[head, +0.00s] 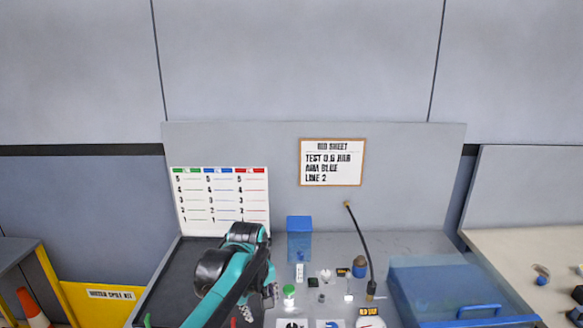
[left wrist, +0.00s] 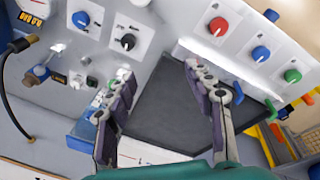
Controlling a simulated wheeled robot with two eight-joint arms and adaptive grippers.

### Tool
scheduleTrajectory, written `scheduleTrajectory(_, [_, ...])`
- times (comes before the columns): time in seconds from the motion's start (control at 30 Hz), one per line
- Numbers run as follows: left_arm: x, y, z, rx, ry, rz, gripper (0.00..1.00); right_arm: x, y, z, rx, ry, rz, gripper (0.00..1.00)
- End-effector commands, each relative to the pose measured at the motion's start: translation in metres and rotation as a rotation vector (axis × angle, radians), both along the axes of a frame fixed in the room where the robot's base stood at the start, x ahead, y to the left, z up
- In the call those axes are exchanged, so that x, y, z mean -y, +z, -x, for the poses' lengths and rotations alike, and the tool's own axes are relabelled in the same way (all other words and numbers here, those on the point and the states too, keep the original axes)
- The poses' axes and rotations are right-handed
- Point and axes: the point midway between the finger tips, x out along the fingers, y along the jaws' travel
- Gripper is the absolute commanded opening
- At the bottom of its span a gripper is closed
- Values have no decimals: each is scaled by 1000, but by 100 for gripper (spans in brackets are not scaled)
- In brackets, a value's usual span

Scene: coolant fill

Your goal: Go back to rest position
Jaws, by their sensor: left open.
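My left gripper (head: 270,297) hangs over the bench in the head view, at the right edge of the dark mat (head: 163,290). In the left wrist view its two purple-and-grey fingers (left wrist: 165,82) are spread apart with nothing between them. The dark mat (left wrist: 170,115) shows behind them. The fingers look clear of the bench items, though their height is hard to judge. My right gripper is in neither view.
A blue translucent bin (head: 440,285) stands farther right. Red (left wrist: 218,26), blue (left wrist: 261,54) and green (left wrist: 292,76) knobs line a panel. The mat's visible part is bare.

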Motion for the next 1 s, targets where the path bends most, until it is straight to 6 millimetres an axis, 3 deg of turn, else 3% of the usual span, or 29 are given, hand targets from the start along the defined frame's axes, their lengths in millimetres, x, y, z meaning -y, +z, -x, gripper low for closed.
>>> scheduleTrajectory(0.03, [-13,3,20,33,-42,-8,53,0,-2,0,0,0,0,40])
scheduleTrajectory(0.23, [-53,3,89,176,-246,-72,53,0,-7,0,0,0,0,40])
scheduleTrajectory(0.5, [-89,-33,171,345,-489,-215,53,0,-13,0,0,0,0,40])
scheduleTrajectory(0.7, [-100,-56,198,404,-583,-291,53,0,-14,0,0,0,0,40])
scheduleTrajectory(1.0, [-101,-60,202,415,-602,-307,53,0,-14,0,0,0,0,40])
